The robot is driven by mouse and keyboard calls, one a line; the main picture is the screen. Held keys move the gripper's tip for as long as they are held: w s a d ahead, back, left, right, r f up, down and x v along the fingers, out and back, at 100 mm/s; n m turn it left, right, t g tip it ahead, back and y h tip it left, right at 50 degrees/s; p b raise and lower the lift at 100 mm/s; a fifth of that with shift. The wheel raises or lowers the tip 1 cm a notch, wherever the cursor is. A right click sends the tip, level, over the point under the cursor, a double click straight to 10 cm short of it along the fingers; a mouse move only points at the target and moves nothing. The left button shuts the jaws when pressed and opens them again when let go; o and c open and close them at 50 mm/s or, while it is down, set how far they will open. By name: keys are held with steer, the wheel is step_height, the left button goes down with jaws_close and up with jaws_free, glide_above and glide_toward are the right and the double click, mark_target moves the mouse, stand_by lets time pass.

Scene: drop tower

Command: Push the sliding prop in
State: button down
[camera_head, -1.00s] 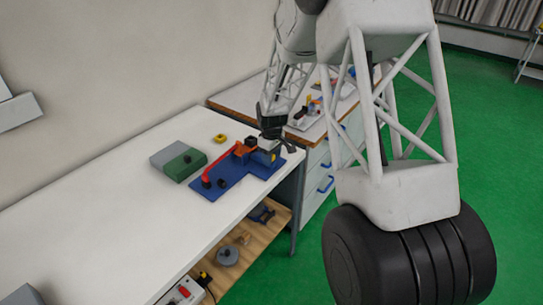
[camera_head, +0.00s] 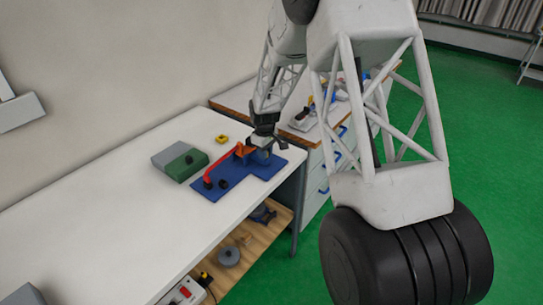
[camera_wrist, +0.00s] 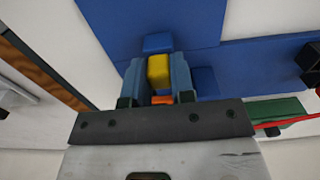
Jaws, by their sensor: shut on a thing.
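The blue drop-tower base (camera_head: 207,191) lies flat near the right end of the white bench. A red sloping bar (camera_head: 220,167) runs from an orange part (camera_head: 243,150) down to the left. My gripper (camera_head: 262,143) is low over the right part of the base, beside the orange part. In the wrist view my gripper (camera_wrist: 158,80) is shut on a yellow block (camera_wrist: 159,72), which looks like the sliding prop. The head view hides the block behind my gripper.
A green and grey box (camera_head: 181,162) stands left of the base, and a small yellow piece (camera_head: 221,139) lies behind it. A short black knob (camera_head: 223,183) stands on the base. A drawer cabinet adjoins on the right.

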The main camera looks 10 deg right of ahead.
steer(key=shift+w+a, duration=0.55)
steer(key=shift+w, duration=0.05)
steer(key=c, duration=1)
jaws_free()
steer(key=shift+o, duration=0.2)
step_height(320, 180, up, 8)
steer(key=shift+f, duration=0.1)
